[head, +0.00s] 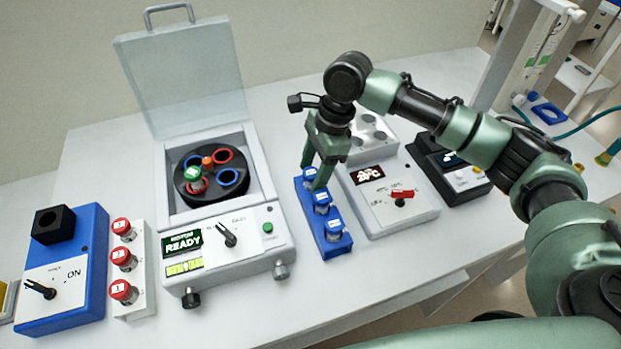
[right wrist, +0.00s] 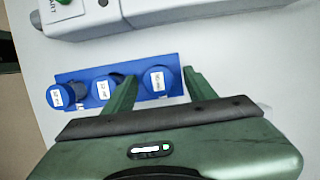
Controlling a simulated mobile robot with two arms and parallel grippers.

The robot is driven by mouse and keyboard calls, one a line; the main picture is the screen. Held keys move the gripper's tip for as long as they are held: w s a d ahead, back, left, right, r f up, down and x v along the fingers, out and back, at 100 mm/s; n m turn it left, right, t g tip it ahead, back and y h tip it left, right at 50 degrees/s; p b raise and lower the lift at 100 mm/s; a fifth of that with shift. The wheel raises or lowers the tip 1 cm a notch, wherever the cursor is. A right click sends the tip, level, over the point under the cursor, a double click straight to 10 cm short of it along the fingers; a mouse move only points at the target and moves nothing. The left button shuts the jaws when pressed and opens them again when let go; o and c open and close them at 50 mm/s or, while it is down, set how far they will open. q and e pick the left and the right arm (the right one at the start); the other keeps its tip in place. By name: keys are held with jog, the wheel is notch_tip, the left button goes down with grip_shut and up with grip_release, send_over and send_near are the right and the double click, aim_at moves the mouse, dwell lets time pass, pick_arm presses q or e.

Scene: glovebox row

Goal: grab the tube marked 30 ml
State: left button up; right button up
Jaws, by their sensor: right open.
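A blue rack (head: 333,248) on the bench holds three blue-capped tubes with white labels in a row. The far tube (head: 308,174) is partly hidden by my right gripper (head: 313,176); the middle tube (head: 322,200) and near tube (head: 334,228) stand clear. In the right wrist view my right gripper (right wrist: 160,88) is open, its fingers either side of the rightmost tube (right wrist: 158,80), which is the far one. Whether the fingers touch it I cannot tell. The label prints are too small to read surely, so I cannot tell which says 30 ml. My left gripper is not in view.
A centrifuge (head: 225,245) with its clear lid raised and a READY display stands left of the rack. A grey device with a red knob (head: 402,194) stands close on the right. Red-capped vials (head: 122,257) and a blue device (head: 92,240) are farther left.

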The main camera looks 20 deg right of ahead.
jog(key=shift+f, duration=0.25)
grip_shut()
jog(key=shift+r, duration=0.15)
